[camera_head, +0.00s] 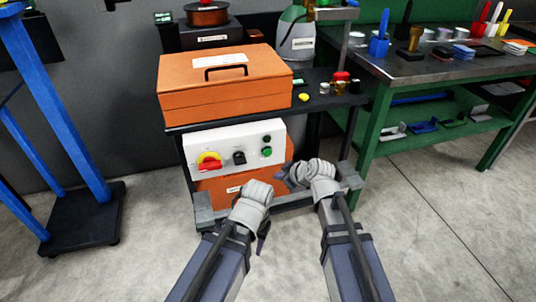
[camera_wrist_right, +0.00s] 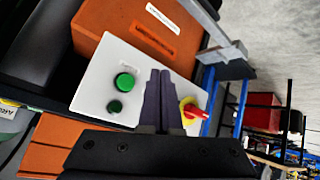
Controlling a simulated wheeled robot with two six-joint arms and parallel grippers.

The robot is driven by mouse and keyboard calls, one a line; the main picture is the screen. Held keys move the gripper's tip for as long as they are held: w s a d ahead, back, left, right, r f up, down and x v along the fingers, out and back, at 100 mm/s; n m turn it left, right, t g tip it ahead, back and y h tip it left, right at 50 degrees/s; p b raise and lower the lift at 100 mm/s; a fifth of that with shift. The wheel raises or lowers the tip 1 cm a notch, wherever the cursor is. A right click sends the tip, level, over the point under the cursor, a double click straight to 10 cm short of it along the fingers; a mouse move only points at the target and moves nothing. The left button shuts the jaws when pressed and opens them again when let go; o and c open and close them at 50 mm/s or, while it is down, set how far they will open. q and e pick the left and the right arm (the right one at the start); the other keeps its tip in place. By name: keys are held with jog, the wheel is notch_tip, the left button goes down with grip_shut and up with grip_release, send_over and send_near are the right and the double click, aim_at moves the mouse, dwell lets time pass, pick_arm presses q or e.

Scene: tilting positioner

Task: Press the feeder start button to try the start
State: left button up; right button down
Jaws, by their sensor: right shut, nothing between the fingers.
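The white control panel (camera_head: 222,145) is on the front of the cart. It has two round green controls at its right: a brighter one (camera_head: 267,152) below a darker one (camera_head: 267,139). In the right wrist view the brighter one (camera_wrist_right: 125,82) is larger than the darker one (camera_wrist_right: 115,106). Their labels are too small to read. My right gripper (camera_head: 283,181) is shut and empty, below and right of the panel's lower right corner. In the right wrist view its fingers (camera_wrist_right: 164,97) cover part of the panel. My left gripper (camera_head: 262,238) is low in front of the cart, its fingers mostly hidden.
The panel also bears a red-and-yellow rotary switch (camera_head: 209,161) and a black knob (camera_head: 239,157). An orange toolbox (camera_head: 225,85) sits on the cart above. A yellow object (camera_head: 303,97) lies beside it. A green workbench (camera_head: 440,100) stands right. Floor between is clear.

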send_near(270, 154)
jog(key=w+a+f, duration=0.1)
jog(key=a+f, duration=0.2)
jog(key=f, duration=0.2)
jog(key=shift+w+a, duration=0.35)
jog(key=shift+w, duration=0.15)
dwell(1.7)
jog(key=shift+w+a, duration=0.15)
jog(key=shift+w, duration=0.1)
jog(key=shift+w+a+r, duration=0.1)
jog(key=shift+w+a, duration=0.05)
jog(key=shift+w, duration=0.3)
dwell(0.7)
jog(key=shift+s, duration=0.15)
jog(key=shift+s+d, duration=0.3)
jog(key=shift+s, duration=0.4)
